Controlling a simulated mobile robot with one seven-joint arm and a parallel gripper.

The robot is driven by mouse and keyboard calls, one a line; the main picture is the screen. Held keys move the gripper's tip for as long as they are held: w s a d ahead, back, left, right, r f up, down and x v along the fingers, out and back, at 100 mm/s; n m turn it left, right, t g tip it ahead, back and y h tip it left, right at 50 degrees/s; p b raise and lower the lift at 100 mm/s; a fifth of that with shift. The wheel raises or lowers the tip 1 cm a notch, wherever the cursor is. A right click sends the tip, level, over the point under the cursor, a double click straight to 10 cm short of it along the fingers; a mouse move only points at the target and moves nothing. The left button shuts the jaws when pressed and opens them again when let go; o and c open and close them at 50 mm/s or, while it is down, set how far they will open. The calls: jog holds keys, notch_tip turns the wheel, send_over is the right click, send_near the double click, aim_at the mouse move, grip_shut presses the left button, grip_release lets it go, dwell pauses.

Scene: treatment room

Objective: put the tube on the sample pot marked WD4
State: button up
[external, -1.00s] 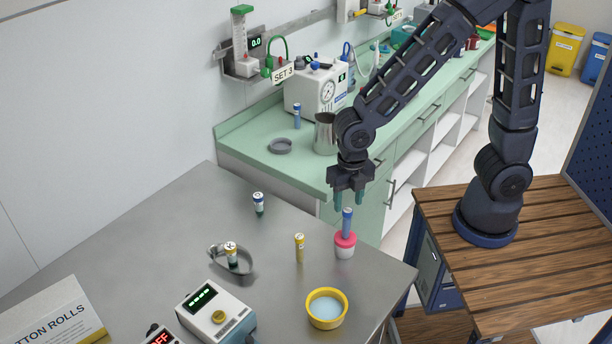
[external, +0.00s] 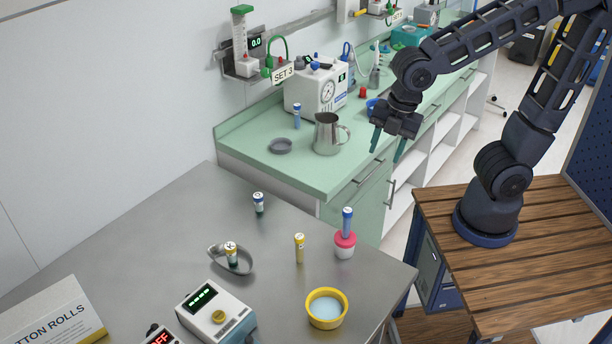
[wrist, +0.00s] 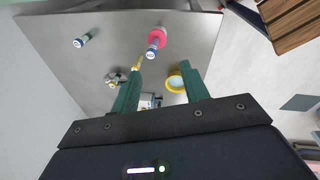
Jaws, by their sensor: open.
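A blue tube (external: 347,222) stands upright on a small white pot with a pink top (external: 345,243), near the right edge of the steel table. In the wrist view the blue tube (wrist: 155,39) and the pink top (wrist: 158,46) lie ahead of my fingers. Any marking on the pot is too small to read. My gripper (external: 386,155) is open and empty, above and to the right of the tube, well apart from it. In the wrist view my gripper's fingers (wrist: 160,72) are spread with nothing between them.
A yellow bowl (external: 327,324) is at the front. A metal jug (external: 327,135) stands on the green counter.

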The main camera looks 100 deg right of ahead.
jog(key=s+d+r+m+t, duration=0.1)
jog(key=s+r+m+t, duration=0.1)
jog(key=s+r+m, duration=0.4)
jog(key=shift+s+m, duration=2.8)
jog(key=shift+s, duration=0.05)
